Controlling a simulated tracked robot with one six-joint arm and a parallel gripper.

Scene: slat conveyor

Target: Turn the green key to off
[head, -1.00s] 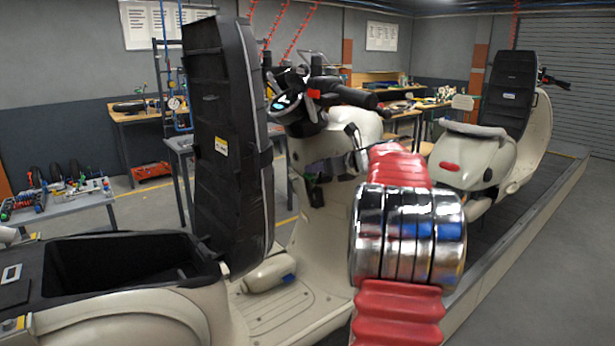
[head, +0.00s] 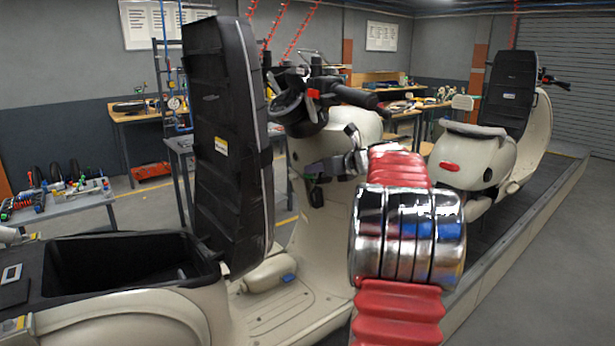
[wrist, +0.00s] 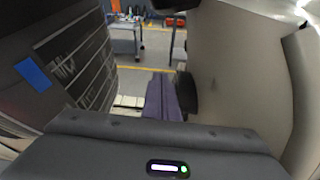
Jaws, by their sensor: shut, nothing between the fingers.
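The near cream scooter (head: 322,235) stands with its black seat (head: 228,140) raised. A small dark item with a faint green tint (head: 316,192) is on its front panel below the handlebar; I cannot tell for sure that it is the green key. The dash (head: 290,105) is dark. The key's angle is not readable.
The handlebar (head: 350,97) stands above my gripper. The open storage bin (head: 75,248) is at lower left. A second scooter (head: 470,160) stands behind on the conveyor, whose edge (head: 530,220) runs at right. Workbenches line the back.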

